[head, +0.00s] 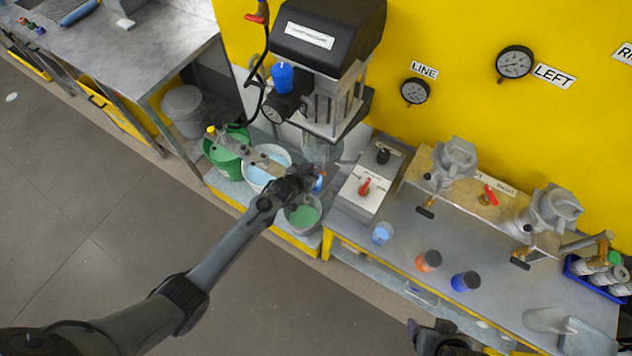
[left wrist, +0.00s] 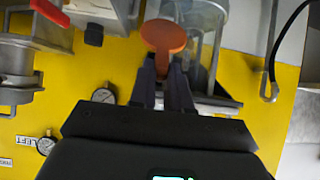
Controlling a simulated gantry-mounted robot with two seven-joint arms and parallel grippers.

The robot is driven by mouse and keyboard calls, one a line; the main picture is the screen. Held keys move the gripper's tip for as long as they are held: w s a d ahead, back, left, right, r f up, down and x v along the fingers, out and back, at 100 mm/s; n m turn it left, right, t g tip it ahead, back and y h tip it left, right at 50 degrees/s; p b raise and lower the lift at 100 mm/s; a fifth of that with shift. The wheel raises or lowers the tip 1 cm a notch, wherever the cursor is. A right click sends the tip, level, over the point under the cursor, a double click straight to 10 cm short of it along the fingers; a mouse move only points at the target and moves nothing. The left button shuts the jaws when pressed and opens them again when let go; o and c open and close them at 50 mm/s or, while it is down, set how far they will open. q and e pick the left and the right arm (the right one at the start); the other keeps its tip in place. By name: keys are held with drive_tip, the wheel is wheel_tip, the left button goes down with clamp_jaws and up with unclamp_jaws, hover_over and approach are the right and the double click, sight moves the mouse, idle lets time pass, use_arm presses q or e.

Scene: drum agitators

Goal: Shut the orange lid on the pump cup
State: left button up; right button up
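The orange lid (left wrist: 163,36) shows in the left wrist view as a round disc just beyond my left gripper's fingertips (left wrist: 164,68). A narrow orange part runs from the disc down between the two fingers; I cannot tell whether they press on it. A clear cylinder (left wrist: 204,30) stands behind the lid. In the head view my left gripper (head: 305,180) is below the black-topped machine, beside a clear vessel (head: 315,149) that may be the pump cup. The lid cannot be made out clearly there. My right gripper (head: 440,338) is at the bottom edge, partly cut off.
A grey bucket with green contents (head: 302,216) is under my left gripper. A green bucket (head: 226,150) and a white one (head: 262,178) stand to the left. A box with a red lever (head: 364,187) is at the right. Orange (head: 428,260) and blue (head: 465,281) cups stand on the bench.

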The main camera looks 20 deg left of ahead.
use_arm(q)
drive_tip(key=shift+s+f, duration=0.15)
drive_tip(key=shift+s+a+f, duration=0.2)
drive_tip(key=shift+s+f, duration=0.6)
drive_tip(key=shift+s, duration=0.1)
drive_tip(key=shift+f, duration=0.1)
drive_tip(key=shift+s+a+f+b, duration=0.1)
drive_tip(key=shift+s+f+b, duration=0.55)
drive_tip(key=shift+f, duration=0.5)
drive_tip(key=shift+s, duration=0.1)
